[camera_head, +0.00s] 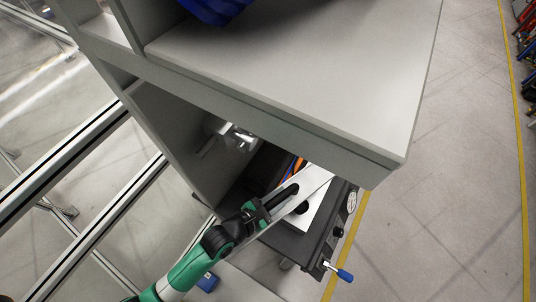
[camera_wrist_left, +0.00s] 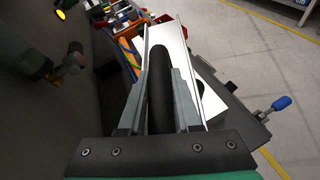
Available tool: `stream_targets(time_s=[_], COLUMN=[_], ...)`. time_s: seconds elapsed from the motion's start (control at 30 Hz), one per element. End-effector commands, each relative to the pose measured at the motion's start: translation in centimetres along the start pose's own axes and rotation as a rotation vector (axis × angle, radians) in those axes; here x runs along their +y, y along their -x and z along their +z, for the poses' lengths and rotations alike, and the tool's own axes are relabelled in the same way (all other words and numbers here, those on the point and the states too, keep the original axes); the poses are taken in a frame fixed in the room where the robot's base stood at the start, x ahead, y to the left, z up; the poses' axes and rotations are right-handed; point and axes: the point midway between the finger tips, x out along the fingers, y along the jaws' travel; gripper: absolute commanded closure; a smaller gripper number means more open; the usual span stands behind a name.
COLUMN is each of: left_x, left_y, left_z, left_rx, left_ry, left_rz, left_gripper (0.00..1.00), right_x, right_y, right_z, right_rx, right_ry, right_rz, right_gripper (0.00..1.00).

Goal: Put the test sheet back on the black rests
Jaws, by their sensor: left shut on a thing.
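My left gripper (camera_head: 285,195) reaches in from the lower left, under the grey cabinet top. The sheet is partly hidden by the fingers and cabinet in the head view (camera_head: 315,176). It lies over or just above a white plate with a dark round hole (camera_head: 312,212); contact cannot be told. I cannot make out the black rests. My right gripper is not in view.
The dark drive unit (camera_head: 295,243) has a blue-handled lever (camera_head: 344,275) at its near right corner. The grey cabinet top (camera_head: 310,70) overhangs it, and a side wall (camera_head: 170,130) stands to the left. Orange cables (camera_wrist_left: 128,52) lie beside the sheet.

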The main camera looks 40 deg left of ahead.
Motion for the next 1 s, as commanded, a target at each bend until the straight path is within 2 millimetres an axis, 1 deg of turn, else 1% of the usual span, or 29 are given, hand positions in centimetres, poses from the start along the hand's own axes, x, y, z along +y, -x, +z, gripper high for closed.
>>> stream_targets(time_s=[0.03, 0.13, 0.27, 0.37, 0.4, 0.63, 0.7, 0.8, 0.9, 1.0], left_x=[-0.2, -0.5, 0.2, 1.9, 2.8, 8.2, 8.8, 9.9, 10.5, 10.8], left_y=[-0.1, -0.1, -0.3, -0.8, -1.1, -2.5, -3.2, -3.9, -4.2, -4.3], left_z=[0.6, 0.6, -0.1, -1.4, -2.2, -5.8, -7.7, -9.3, -10.1, -10.2], left_rx=[-0.012, -0.011, -0.009, -0.009, -0.006, -0.01, -0.008, -0.008, -0.008, -0.01], left_ry=[-0.004, -0.006, -0.002, -0.001, 0.001, 0.0, -0.001, -0.002, -0.005, -0.005], left_rz=[-0.005, -0.011, -0.008, -0.003, -0.001, 0.0, -0.005, -0.006, -0.008, -0.009], left_gripper=[1.0, 1.0, 1.0, 1.0, 1.0, 1.0, 1.0, 1.0, 1.0, 1.0], right_x=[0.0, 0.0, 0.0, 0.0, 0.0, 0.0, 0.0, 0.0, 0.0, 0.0], right_y=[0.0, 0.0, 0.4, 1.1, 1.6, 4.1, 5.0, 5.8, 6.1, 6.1], right_z=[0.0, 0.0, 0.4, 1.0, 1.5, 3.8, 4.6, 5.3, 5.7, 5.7], right_rx=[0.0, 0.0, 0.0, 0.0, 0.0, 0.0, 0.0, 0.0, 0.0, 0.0], right_ry=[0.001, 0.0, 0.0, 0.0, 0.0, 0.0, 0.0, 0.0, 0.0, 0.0], right_rz=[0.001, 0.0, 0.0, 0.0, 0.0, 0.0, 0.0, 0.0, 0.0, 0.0], right_gripper=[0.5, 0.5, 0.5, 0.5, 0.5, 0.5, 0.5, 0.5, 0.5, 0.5])
